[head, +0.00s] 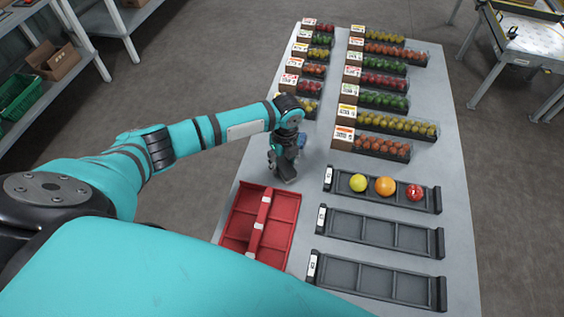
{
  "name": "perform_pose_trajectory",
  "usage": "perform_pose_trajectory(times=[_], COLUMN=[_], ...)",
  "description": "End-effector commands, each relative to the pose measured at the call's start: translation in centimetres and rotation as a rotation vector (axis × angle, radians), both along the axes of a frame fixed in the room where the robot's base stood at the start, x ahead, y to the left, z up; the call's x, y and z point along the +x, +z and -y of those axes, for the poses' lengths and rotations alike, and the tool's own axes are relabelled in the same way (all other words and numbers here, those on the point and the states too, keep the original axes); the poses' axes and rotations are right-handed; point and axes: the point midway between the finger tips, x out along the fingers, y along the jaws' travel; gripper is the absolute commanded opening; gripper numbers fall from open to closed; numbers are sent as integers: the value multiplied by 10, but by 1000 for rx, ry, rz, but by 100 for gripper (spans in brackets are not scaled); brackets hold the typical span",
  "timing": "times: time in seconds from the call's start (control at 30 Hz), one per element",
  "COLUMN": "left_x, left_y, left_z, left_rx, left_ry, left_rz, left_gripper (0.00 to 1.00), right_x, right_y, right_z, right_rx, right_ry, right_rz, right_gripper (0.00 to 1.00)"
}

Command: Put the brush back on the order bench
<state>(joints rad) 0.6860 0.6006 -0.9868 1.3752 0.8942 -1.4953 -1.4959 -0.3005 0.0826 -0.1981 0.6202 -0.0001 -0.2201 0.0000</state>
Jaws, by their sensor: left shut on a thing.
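The order bench (432,160) is a long grey table running away from me. My left gripper (284,172) is over its left part, just beyond a red tote, pointing down. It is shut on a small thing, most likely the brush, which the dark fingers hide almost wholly. I cannot tell whether that thing touches the bench top. My right gripper is not in view.
The red divided tote (291,196) stands at the near left. Three black trays lie to the right; the farthest tray (428,193) holds a yellow, an orange and a red fruit, and the nearer tray (375,228) is empty.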

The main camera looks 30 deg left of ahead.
Motion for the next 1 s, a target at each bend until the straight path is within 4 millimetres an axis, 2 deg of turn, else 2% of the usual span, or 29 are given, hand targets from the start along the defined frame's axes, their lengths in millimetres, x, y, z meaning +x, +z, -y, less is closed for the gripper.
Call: perform_pose_trajectory(times=[0.8,0.83,1.0], left_x=[0,0,0], left_y=[-9,-9,-9], left_z=[0,0,0], left_rx=[1,0,0], left_ry=[0,0,0], left_rz=[-1,0,0], left_gripper=[1,40,62], right_x=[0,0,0], right_y=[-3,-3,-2], right_z=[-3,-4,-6], right_rx=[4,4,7], right_ry=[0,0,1], right_rz=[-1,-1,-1], right_gripper=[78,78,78])
